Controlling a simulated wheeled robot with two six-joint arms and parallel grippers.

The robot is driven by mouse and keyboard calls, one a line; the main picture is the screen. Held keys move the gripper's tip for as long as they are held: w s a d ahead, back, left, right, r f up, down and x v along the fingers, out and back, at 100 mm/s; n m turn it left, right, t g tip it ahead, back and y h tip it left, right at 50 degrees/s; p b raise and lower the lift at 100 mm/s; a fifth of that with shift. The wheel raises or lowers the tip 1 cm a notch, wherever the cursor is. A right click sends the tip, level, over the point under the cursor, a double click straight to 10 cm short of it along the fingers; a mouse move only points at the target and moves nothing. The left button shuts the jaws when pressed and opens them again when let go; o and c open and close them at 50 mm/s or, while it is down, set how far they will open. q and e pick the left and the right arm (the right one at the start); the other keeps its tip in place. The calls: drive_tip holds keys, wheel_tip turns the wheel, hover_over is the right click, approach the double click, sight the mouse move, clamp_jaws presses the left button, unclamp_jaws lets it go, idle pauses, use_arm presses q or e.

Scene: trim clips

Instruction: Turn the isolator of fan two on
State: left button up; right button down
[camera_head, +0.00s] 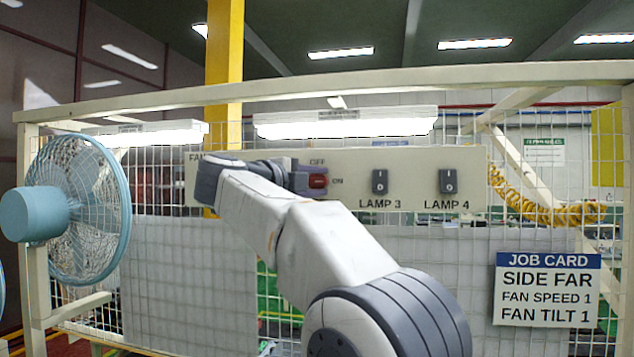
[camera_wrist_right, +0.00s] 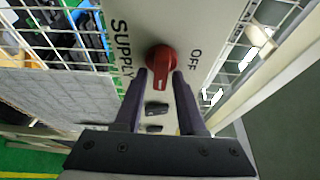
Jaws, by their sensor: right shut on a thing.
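The right wrist view shows the red knob (camera_wrist_right: 160,58) near the words SUPPLY and OFF. Its handle points down in that view, away from OFF and toward the panel's ON side. My right gripper (camera_wrist_right: 161,77) is shut on the handle, one finger on each side; in the head view the gripper (camera_head: 308,181) is partly hidden by my arm. The label FAN is partly covered, so its number is unreadable. My left gripper is out of view.
The panel (camera_head: 430,165) also carries rocker switches for LAMP 3 (camera_head: 380,182) and LAMP 4 (camera_head: 447,181). A blue fan (camera_head: 78,212) stands at left. A job card (camera_head: 547,290) hangs on the mesh at right. A cream frame surrounds the mesh.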

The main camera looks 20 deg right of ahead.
drive_tip(key=c, duration=0.8)
unclamp_jaws()
drive_tip(key=shift+w+a, duration=0.1)
drive_tip(key=shift+w, duration=0.05)
drive_tip(key=b+v, duration=0.3)
drive_tip(key=v, duration=0.7)
drive_tip(key=shift+a, duration=0.15)
